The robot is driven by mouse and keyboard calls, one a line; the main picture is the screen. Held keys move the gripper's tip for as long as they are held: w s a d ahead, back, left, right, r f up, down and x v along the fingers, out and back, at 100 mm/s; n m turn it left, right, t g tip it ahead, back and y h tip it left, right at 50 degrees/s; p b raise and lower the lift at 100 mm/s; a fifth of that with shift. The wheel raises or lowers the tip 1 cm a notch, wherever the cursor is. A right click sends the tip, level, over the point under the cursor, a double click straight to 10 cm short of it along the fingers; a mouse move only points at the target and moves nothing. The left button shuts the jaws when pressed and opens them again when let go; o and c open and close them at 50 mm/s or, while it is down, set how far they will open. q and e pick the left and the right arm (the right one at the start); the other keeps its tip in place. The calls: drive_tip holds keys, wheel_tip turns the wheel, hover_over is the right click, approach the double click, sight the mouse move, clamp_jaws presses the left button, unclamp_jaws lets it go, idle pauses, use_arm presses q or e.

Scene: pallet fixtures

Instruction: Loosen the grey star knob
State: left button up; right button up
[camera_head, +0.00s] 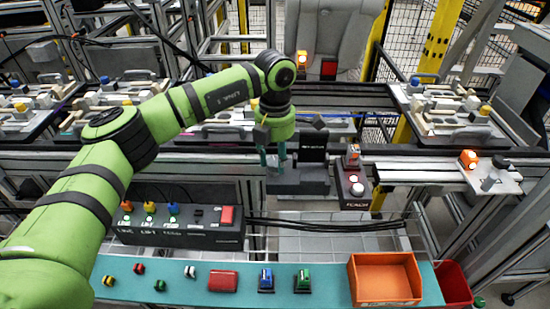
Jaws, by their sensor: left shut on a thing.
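My left gripper (272,158) points down at the left end of a dark grey fixture block (300,182) on the rail, near the middle of the head view. Its teal fingers are closed on a small part there, which I take to be the grey star knob. The fingers and wrist hide the knob, so its shape and how far it is turned cannot be seen. A black upright piece (313,143) stands on the block just right of the fingers. My right gripper is not in view.
A control box with a lit button (357,190) stands right of the fixture. A black button box (180,226) is at the front left. A teal shelf (330,296) carries loose buttons and an orange bin (385,279). A plate with an orange light (468,158) is at right.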

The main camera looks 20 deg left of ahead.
sight(275, 162)
use_arm(q)
drive_tip(key=shift+s+f+n, duration=0.1)
drive_tip(key=shift+f+n, duration=0.05)
drive_tip(key=shift+n, duration=0.15)
idle(0.4)
drive_tip(key=o, duration=1.1)
drive_tip(key=shift+o, duration=0.2)
drive_tip(key=shift+r, duration=0.45)
wheel_tip(275, 162, up, 11)
drive_tip(key=shift+r, duration=0.15)
